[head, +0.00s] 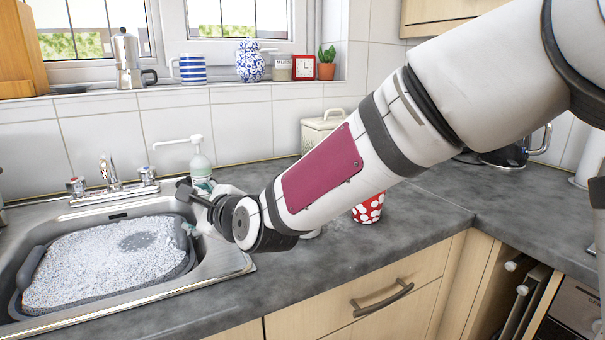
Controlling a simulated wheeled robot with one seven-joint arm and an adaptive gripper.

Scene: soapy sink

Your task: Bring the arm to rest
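My arm reaches in from the upper right and slopes down to the left over the counter (410,240). My gripper (192,194) is at its lower left end, close to the right side of the sink. Only a small dark part of it shows; my wrist hides the rest. I cannot tell whether its fingers are open or shut, or whether it holds anything.
The steel sink (228,262) holds a grey basin (28,268) full of suds. A soap dispenser (200,166) stands behind my gripper. A red spotted cup (370,209) and a cream canister (318,128) are partly behind my arm. The front counter is clear.

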